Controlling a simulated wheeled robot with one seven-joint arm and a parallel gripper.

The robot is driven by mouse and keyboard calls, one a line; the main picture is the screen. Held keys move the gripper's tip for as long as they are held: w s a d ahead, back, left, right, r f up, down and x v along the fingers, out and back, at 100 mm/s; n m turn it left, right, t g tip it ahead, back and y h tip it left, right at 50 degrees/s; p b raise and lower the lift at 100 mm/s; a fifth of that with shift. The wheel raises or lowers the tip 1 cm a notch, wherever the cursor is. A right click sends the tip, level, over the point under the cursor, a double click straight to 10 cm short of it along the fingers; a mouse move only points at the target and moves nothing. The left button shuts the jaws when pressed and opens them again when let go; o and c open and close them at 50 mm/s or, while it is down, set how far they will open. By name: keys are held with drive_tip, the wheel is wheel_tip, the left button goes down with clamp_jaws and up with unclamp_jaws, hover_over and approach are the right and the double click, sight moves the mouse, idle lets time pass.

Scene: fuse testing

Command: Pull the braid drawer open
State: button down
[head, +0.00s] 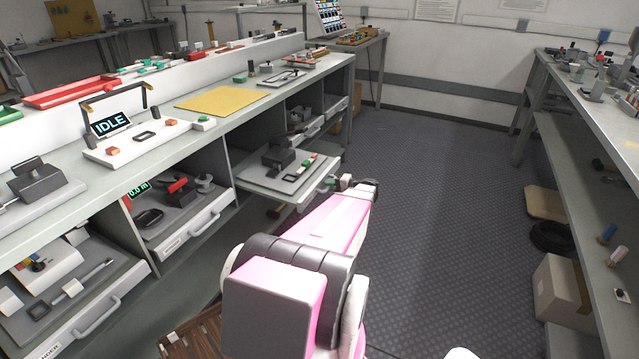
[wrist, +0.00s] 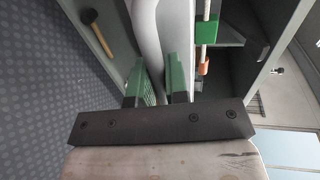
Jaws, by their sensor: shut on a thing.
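A shallow grey drawer (head: 262,183) sticks out from the bench front, well past its neighbours. I take it for the braid drawer, but no label on it can be read. It carries a dark block-shaped device and small green and orange parts. My gripper (head: 338,184) is at the drawer's front right, beyond my pink arm. In the wrist view, the two green fingers of my gripper (wrist: 158,82) stand on either side of a curved grey handle (wrist: 146,35) and are shut on it. My arm and gripper hide part of the drawer front in the head view.
Other drawers (head: 190,232) with bar handles sit further in on the left. The bench top (head: 225,130) carries an IDLE display frame and a yellow mat. The patterned floor (head: 440,190) to the right is clear up to a shelf bench with a cardboard box (head: 562,290).

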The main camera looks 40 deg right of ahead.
drive_tip(key=shift+v, duration=0.8)
drive_tip(key=shift+f, duration=0.2)
drive_tip(key=c, duration=1.1)
unclamp_jaws()
drive_tip(key=shift+c, duration=0.2)
drive_tip(key=shift+s+d, duration=0.1)
drive_tip(key=v, duration=1)
drive_tip(key=shift+s, duration=0.3)
drive_tip(key=shift+d+r, duration=0.1)
drive_tip(key=shift+d, duration=0.05)
